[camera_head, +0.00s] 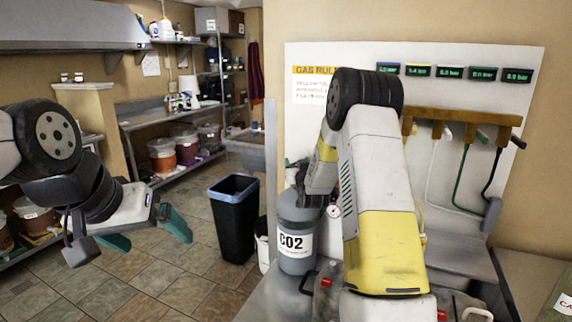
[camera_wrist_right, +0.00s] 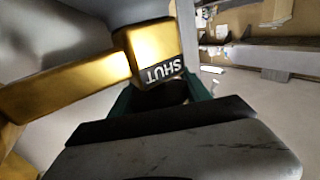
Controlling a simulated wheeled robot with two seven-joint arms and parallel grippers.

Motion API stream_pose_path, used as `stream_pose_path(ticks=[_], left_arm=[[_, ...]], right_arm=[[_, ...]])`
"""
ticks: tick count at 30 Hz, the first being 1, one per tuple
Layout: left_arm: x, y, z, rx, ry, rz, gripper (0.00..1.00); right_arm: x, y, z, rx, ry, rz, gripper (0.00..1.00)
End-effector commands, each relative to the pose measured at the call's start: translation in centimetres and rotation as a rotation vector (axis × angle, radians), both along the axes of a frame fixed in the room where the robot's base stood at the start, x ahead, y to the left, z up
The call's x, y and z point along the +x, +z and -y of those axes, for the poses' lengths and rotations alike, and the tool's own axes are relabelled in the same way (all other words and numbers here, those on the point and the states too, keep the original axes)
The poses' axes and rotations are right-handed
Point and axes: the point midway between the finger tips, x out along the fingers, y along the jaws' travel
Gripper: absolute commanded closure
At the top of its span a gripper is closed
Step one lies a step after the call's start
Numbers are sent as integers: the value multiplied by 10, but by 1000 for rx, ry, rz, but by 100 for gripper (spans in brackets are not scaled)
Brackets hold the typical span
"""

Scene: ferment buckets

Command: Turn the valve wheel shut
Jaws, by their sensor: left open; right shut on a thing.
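My right gripper (camera_wrist_right: 163,93) shows two green fingers in the right wrist view, below a brass block (camera_wrist_right: 152,52) with a dark label (camera_wrist_right: 162,72) reading SHUT, upside down. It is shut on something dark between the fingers. The valve wheel is not clearly recognisable; I cannot tell how far it is turned. A brass bar (camera_wrist_right: 65,85) runs left from the block. In the head view my right arm reaches down beside the grey CO2 cylinder (camera_head: 296,243), hiding most of the grip. My left gripper (camera_head: 148,234) is open and empty over the floor at left.
A white gas board (camera_head: 450,65) with several green displays and a brass manifold (camera_head: 465,118) with hoses stands behind my right arm. A black bin (camera_head: 232,218) stands left of the cylinder. Shelves with buckets line the left. Tiled floor is free in the middle.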

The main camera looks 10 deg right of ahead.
Motion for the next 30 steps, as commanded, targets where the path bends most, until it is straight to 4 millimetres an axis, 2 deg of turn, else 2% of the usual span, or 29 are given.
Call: stream_pose_path(ticks=[30], left_arm=[[0,0,0,0,0,0,7]], right_arm=[[-12,-1,21,3,-958,1,85]])
